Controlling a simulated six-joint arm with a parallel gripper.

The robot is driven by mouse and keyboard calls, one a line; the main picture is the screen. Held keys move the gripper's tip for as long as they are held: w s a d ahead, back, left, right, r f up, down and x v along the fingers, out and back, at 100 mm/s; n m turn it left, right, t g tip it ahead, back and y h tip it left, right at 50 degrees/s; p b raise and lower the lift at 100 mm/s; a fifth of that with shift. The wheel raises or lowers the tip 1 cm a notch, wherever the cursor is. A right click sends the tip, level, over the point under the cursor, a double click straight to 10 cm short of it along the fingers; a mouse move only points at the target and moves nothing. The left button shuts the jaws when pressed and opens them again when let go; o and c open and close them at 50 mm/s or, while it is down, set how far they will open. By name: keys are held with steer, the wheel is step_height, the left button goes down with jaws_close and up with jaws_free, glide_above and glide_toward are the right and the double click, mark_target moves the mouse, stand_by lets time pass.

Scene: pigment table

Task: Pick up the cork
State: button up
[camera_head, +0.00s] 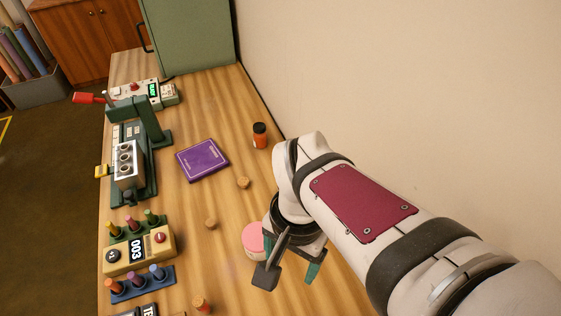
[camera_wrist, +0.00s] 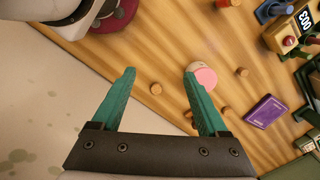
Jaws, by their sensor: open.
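Several small brown cork-like pieces lie on the wooden table. In the head view, one cork (camera_head: 243,182) is right of the purple book and another cork (camera_head: 211,223) is nearer the front. The wrist view shows both, one cork (camera_wrist: 227,110) near the book and one cork (camera_wrist: 242,72) right of the pink-topped round thing. A brown piece (camera_wrist: 188,114) is partly behind the right finger. My gripper (camera_head: 289,272) is open and empty above the table; its teal fingers show in the wrist view (camera_wrist: 160,73).
A pink-topped round thing (camera_head: 253,237) stands beside my gripper. The purple book (camera_head: 203,160), a dark-lidded orange jar (camera_head: 260,135) and a wall (camera_head: 380,80) are behind. Devices and a peg rack (camera_head: 140,282) line the left table edge.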

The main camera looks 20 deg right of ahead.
steer(key=w+d+f+m+h, duration=0.2)
steer(key=w+d+f+m, duration=0.3)
steer(key=w+d+m, duration=0.4)
steer(key=shift+m, duration=0.3)
steer(key=f, duration=1)
steer(key=d+f, duration=0.1)
steer(key=f, duration=0.4)
steer(key=shift+s+f, duration=0.15)
steer(key=shift+s, duration=0.2)
jaws_close()
